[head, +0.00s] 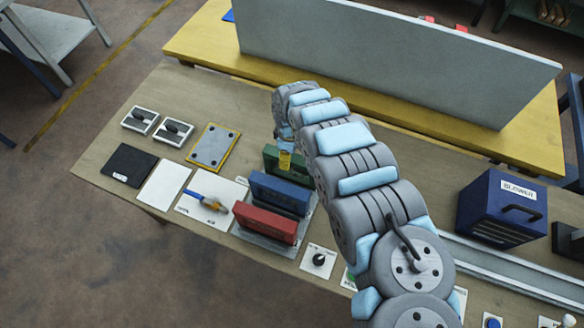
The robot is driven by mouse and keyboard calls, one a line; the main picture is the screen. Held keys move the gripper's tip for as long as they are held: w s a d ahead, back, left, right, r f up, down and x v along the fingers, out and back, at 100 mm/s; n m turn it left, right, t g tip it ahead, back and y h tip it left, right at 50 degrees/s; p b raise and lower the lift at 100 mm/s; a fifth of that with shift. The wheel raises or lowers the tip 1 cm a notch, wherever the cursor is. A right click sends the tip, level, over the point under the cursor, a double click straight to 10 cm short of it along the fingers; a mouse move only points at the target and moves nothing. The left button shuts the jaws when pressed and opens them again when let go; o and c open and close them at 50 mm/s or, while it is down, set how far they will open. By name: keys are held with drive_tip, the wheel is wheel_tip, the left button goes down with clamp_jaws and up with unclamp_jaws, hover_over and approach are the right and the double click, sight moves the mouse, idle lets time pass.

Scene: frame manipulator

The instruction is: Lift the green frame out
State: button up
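The green frame (271,158) stands upright at the back of a row of three frames, partly hidden by my arm. My gripper (286,153) points down at the end of my arm and is right at the top of the green frame. A yellow piece shows at its tip, over the frame's face. The view is too small to tell whether the fingers are open or shut, or touch the frame. In front stand a blue frame (279,194) and a red frame (264,223), on a grey base plate (263,246).
To the left lie a yellow-edged plate (213,147), a screwdriver-like tool (207,202) on a white card, a black pad (129,165) and two handled blocks. A knob (319,259) is at front right. A blue blower box (502,208) stands right, and a tall grey panel (390,62) behind.

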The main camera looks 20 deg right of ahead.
sight(292, 157)
drive_tip(key=shift+d+f, duration=0.15)
drive_tip(key=shift+f, duration=0.65)
drive_tip(key=shift+d+f, duration=0.15)
drive_tip(key=shift+f, duration=0.65)
drive_tip(key=shift+w+f, duration=0.1)
drive_tip(key=shift+f, duration=0.9)
clamp_jaws()
